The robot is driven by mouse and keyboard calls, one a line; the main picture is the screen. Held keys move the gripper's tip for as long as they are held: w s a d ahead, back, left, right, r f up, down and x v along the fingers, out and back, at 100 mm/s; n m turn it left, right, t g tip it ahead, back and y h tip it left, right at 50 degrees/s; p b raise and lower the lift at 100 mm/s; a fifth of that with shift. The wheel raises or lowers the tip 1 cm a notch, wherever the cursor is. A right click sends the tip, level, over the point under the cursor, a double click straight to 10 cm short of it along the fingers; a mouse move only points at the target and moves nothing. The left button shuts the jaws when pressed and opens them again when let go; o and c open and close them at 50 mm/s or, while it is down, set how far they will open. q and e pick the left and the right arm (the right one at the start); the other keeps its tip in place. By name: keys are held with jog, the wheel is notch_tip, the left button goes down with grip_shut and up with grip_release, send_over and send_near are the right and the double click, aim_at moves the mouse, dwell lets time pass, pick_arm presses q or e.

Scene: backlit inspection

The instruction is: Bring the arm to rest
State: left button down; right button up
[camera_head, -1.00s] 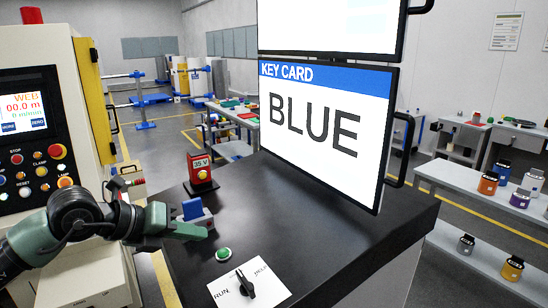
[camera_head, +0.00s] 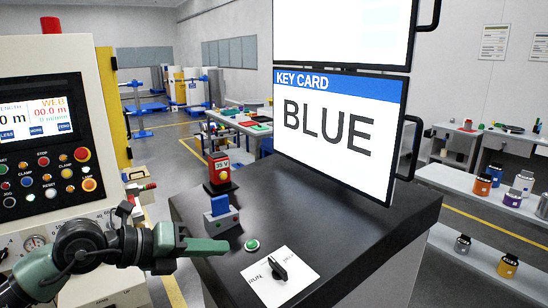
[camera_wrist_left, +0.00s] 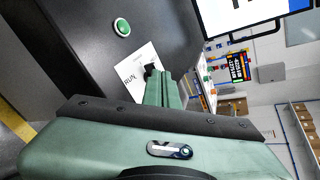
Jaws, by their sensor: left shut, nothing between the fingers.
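My left gripper (camera_head: 208,246) comes in from the left in the head view, green with a dark wrist. Its fingers are together with nothing between them, above the near left edge of the black counter (camera_head: 330,190). In the left wrist view its closed fingers (camera_wrist_left: 163,90) point toward the white RUN/HELP card (camera_wrist_left: 135,72). In the head view the card (camera_head: 300,275) with its black knob (camera_head: 277,268) lies right of the fingertips. A green button (camera_head: 251,245) sits just beyond the fingertips. My right gripper is not in view.
A blue-topped block (camera_head: 220,212) and a red 35 V unit (camera_head: 219,170) stand behind the gripper. A KEY CARD screen reading BLUE (camera_head: 335,125) rises over the counter. A control panel (camera_head: 45,130) stands at the left. Shelves at right hold several jars (camera_head: 483,186).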

pick_arm(q)
jog(key=s+d+r+n+t+h, duration=0.2)
jog(key=s+d+r+n+h, duration=0.1)
jog(key=s+d+r+h, duration=0.3)
jog(key=w+a+f+n+t+y, duration=0.25)
jog(key=a+n+t+y, duration=0.4)
jog(key=n, duration=0.45)
jog(key=w+a+f+n+t+y, duration=0.25)
jog(key=a+n+t+y, duration=0.35)
jog(key=n, duration=0.5)
jog(key=s+a+f+n+g+y, duration=0.2)
jog(key=f+n+g+y, duration=0.1)
jog(key=f, duration=0.3)
jog(key=s+a+f+n+g+y, duration=0.2)
jog(key=f+n, duration=0.1)
jog(key=f, duration=0.3)
jog(key=s+a+f+n+g+y, duration=0.1)
jog(key=s+f+n+g, duration=0.2)
jog(key=s+f+g, duration=0.65)
jog(key=s+d+f+g+h, duration=0.2)
jog(key=s+f+g, duration=0.1)
jog(key=s+f, duration=1.05)
notch_tip(320, 180, down, 23)
jog(key=s+g, duration=0.2)
jog(key=s, duration=0.1)
jog(key=s+a+f+g, duration=0.1)
jog(key=s+a+f, duration=0.1)
jog(key=s+f, duration=1.5)
jog(key=shift+a+f, duration=0.3)
jog(key=shift+f, duration=0.25)
